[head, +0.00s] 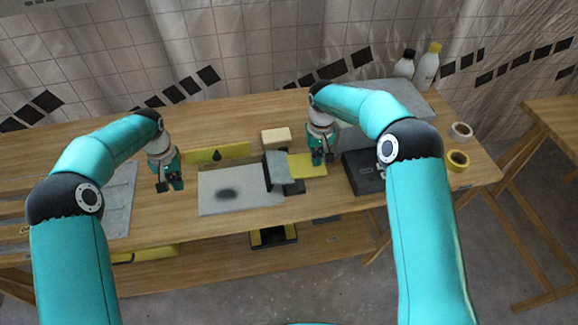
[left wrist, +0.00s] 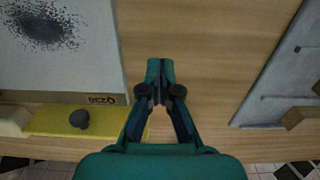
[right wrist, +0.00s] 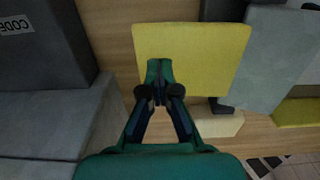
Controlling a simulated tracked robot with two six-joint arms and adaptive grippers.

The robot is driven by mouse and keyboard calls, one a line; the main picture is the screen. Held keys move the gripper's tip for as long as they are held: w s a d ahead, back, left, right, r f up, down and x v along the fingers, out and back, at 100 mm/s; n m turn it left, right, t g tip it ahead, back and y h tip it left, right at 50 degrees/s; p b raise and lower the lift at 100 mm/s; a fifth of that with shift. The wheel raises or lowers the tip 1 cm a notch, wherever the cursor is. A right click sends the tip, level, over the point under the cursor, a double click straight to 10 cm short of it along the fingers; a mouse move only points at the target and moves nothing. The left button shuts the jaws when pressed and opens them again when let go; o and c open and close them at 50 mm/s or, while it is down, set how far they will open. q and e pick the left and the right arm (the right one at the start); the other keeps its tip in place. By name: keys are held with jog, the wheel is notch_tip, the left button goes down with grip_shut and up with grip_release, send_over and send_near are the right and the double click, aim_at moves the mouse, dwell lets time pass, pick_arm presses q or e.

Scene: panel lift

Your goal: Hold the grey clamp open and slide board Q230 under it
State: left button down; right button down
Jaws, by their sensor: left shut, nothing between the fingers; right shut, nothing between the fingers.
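Board Q230 (head: 222,192) is a flat light-grey panel with a dark speckled patch, lying on the wooden bench; its label shows upside down in the left wrist view (left wrist: 103,99). The grey clamp (head: 276,169) stands at the board's right edge; its yellow plate (head: 308,166) extends right and also shows in the right wrist view (right wrist: 200,50). I cannot tell whether the clamp is raised or whether the board touches it. My right gripper (head: 321,158) is shut and empty, over the yellow plate. My left gripper (head: 171,186) is shut and empty, left of the board above bare wood.
A yellow strip with a black knob (head: 232,150) lies behind the board, and a beige block (head: 276,138) behind the clamp. A dark box (head: 361,172) stands right of the yellow plate. A grey panel (head: 118,200) lies left. Tape rolls (head: 457,160) and bottles (head: 426,68) are farther right.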

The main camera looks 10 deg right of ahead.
pick_arm(q)
jog(key=shift+r, duration=2.55)
pick_arm(e)
jog(key=shift+f, duration=0.1)
jog(key=shift+r, duration=1.35)
notch_tip(320, 180, up, 6)
jog(key=shift+r, duration=0.25)
